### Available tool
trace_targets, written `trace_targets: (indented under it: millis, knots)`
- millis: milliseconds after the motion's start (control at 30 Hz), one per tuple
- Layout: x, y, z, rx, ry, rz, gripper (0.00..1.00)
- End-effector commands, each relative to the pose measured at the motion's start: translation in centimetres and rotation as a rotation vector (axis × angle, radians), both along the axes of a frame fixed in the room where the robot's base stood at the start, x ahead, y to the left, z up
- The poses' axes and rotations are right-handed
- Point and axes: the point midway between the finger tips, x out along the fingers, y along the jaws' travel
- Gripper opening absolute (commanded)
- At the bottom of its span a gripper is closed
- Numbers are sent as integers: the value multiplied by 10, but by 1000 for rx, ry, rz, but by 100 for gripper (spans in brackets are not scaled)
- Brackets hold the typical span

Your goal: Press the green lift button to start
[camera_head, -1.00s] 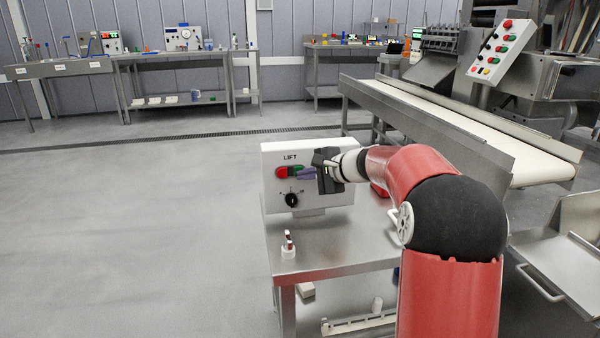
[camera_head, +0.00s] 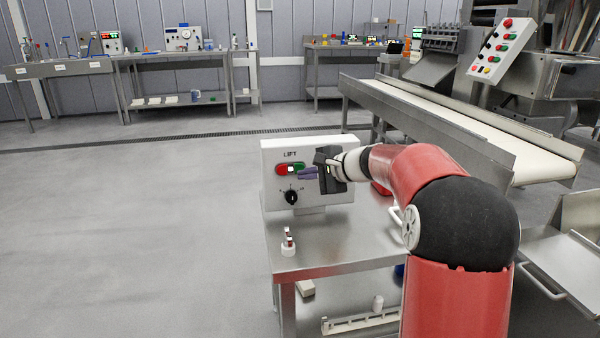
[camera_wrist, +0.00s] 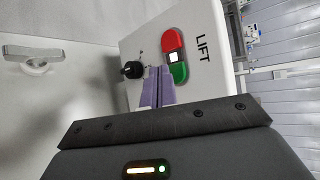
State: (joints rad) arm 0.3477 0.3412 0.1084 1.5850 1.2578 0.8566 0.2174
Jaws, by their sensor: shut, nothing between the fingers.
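The white lift box (camera_head: 335,187), marked LIFT, stands on a steel table. Its face has a red button (camera_head: 281,170), a bright white patch (camera_head: 290,169) and the green lift button (camera_head: 298,168) side by side, with a black knob (camera_head: 291,196) below. The green button (camera_wrist: 180,72) also shows in the wrist view. My gripper (camera_head: 301,174) is shut and empty, its purple fingertips just below and beside the green button. In the wrist view the fingertips (camera_wrist: 158,72) lie between the green button and the black knob (camera_wrist: 132,70). I cannot tell whether they touch the panel.
A small white and red item (camera_head: 288,242) stands on the steel table (camera_head: 335,258), in front of the box. A conveyor (camera_head: 450,130) runs behind and to the right. Open floor (camera_head: 130,240) lies to the left. Benches with equipment stand along the back wall.

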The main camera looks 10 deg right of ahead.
Motion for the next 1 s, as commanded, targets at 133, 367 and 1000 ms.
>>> trace_targets:
  millis: [133, 367, 1000]
  knots:
    - [0, 0, 1, 0, 0, 0, 0]
    - [-10, 0, -1, -1, -1, -1, 0]
    - [-50, 0, 1, 0, 0, 0, 0]
